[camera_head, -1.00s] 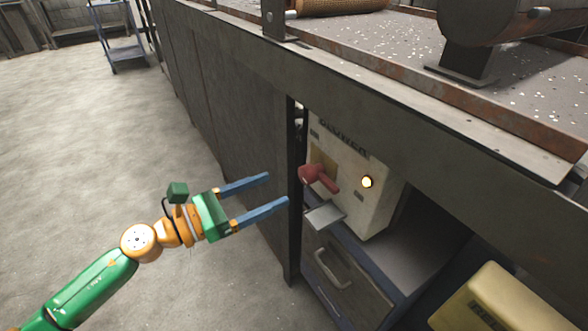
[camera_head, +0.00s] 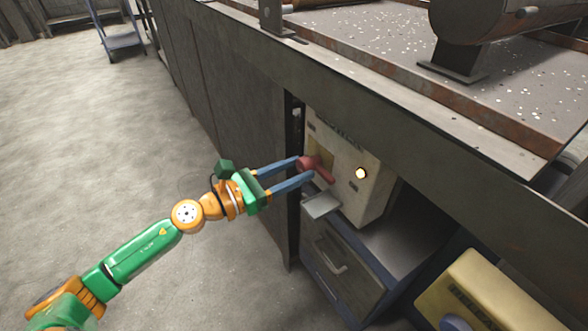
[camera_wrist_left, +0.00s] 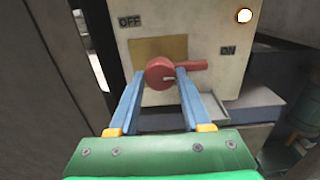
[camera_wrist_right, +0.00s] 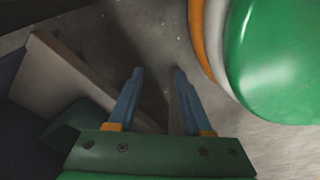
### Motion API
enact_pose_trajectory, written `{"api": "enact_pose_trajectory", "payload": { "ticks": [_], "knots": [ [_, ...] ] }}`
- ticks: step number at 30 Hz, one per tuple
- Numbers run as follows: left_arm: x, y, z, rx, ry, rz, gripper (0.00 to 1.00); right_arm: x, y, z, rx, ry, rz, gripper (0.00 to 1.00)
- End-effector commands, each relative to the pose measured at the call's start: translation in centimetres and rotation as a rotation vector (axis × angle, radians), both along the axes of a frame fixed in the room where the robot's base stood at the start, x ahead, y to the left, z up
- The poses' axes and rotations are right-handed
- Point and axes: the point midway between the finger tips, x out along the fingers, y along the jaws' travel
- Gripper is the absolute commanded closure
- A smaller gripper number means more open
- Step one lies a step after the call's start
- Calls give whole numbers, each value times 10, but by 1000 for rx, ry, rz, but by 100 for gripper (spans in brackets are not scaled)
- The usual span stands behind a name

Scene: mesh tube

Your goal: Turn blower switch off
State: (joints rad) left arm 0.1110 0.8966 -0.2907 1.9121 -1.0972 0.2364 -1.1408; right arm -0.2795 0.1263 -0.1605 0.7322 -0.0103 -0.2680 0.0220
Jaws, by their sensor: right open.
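The blower box (camera_head: 345,165) is a cream control box under the bench, with a lit yellow lamp (camera_head: 361,173). Its red switch handle (camera_head: 325,174) points right, toward the ON label (camera_wrist_left: 227,50); the OFF label (camera_wrist_left: 130,21) is at the upper left in the left wrist view. My left gripper (camera_head: 304,170) is at the switch, its blue fingers apart on either side of the round red hub (camera_wrist_left: 160,73). I cannot tell whether the fingers touch it. My right gripper (camera_wrist_right: 158,72) is open and empty; it is out of the head view.
A small grey ledge (camera_head: 321,204) juts out below the switch, above a drawer cabinet (camera_head: 340,265). A bench edge (camera_head: 400,120) overhangs the box. A yellow box (camera_head: 495,295) stands at lower right.

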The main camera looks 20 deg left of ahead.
Motion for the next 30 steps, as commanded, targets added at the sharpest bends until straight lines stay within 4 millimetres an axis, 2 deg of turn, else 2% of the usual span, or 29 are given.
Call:
{"api": "enact_pose_trajectory", "payload": {
  "ticks": [1, 3, 16, 21, 30],
  "knots": [
    [0, 0, 0, 0, 0, 0, 81, 0, 0, 0, 0, 0, 0, 50],
    [0, 0, 0, 0, 0, 0, 100, 0, 0, 0, 0, 0, 0, 50],
    [0, 0, 2, -78, 61, 1, 100, -3, -2, 6, -1, -4, -1, 50],
    [0, 0, 3, -183, 143, 1, 100, -12, -8, 9, -9, 4, 0, 50],
    [0, 0, 3, -407, 317, 2, 100, -20, 1, 24, 4, 23, 8, 50]
  ]
}}
